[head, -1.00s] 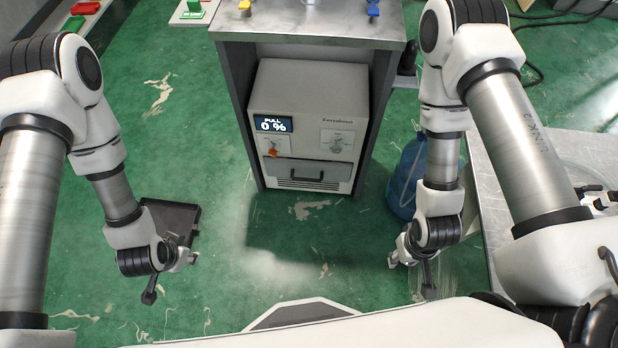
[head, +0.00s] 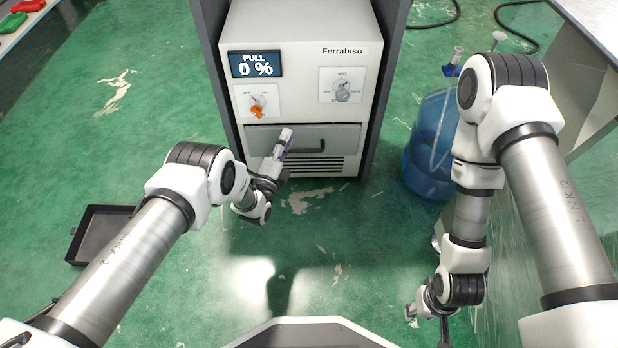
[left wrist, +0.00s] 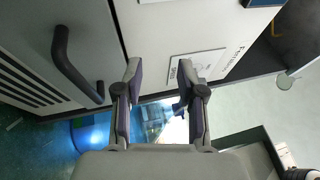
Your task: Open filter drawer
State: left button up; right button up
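The filter drawer (head: 342,137) is a grey panel low on the white machine front, and it looks closed. Its dark bar handle (head: 308,149) is at the middle; the drawer (left wrist: 25,30) and handle (left wrist: 72,65) also show at the left of the left wrist view. My left gripper (head: 284,138) is in front of the drawer, left of the handle in the head view. In the left wrist view my left gripper (left wrist: 160,78) has its fingers apart with nothing between them; the handle is outside them. My right gripper (head: 427,318) hangs low at right, its opening unclear.
The machine front has a "PULL 0 %" display (head: 255,64), an orange knob (head: 257,107) and a grey dial (head: 342,91). A blue water bottle (head: 428,150) stands to its right. A black open tray (head: 92,240) lies on the floor at left. The floor before the machine is clear.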

pick_arm(q)
jog(key=b, duration=0.4)
send_near(302, 151)
jog(key=f+x, duration=0.1)
jog(key=x, duration=0.2)
jog(key=shift+g, duration=0.3)
jog(key=b+x, duration=0.3)
jog(key=x, duration=0.4)
jog(key=shift+w+r+b, duration=0.1)
jog(key=shift+r+b, duration=0.1)
jog(key=shift+b, duration=0.2)
jog(key=shift+w+r, duration=0.15)
pick_arm(e)
notch_tip(302, 151, down, 11)
jog(key=shift+w, duration=0.15)
pick_arm(q)
grip_shut()
pick_arm(e)
jog(key=shift+d, duration=0.1)
